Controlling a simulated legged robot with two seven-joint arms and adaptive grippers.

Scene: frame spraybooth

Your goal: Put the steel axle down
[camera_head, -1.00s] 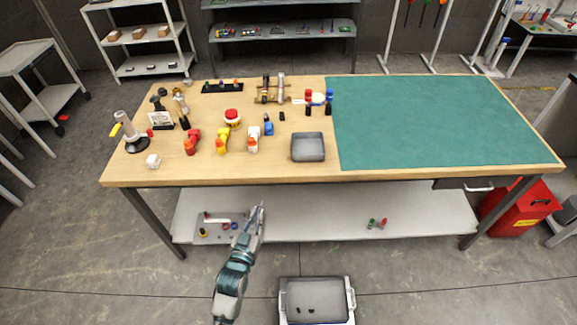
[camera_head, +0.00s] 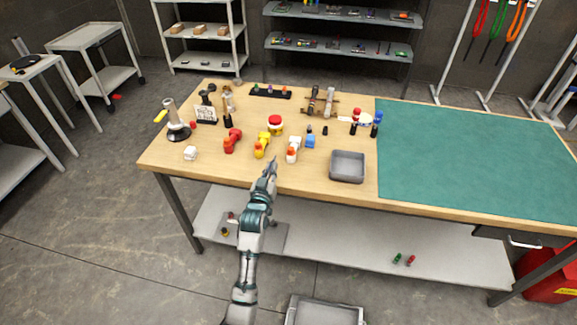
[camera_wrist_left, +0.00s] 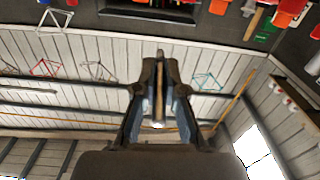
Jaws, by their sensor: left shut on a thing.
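My left gripper (camera_head: 272,166) is in front of the bottles at the workbench's (camera_head: 315,186) front edge, with its jaws pointing away from me. In the left wrist view the same gripper (camera_wrist_left: 160,92) is shut on a thin, straight metallic rod, the steel axle (camera_wrist_left: 159,82). The rod lies lengthwise between the two fingers, and its near end is bright. In the head view the axle is too small to make out. My right gripper is not in view.
Red (camera_head: 231,141), yellow (camera_head: 262,145) and white-orange (camera_head: 292,150) bottles stand just beyond my gripper. A grey tray (camera_head: 348,178) is to their right, then a mostly clear green mat (camera_head: 480,160). A lower shelf (camera_head: 350,248) runs beneath the workbench.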

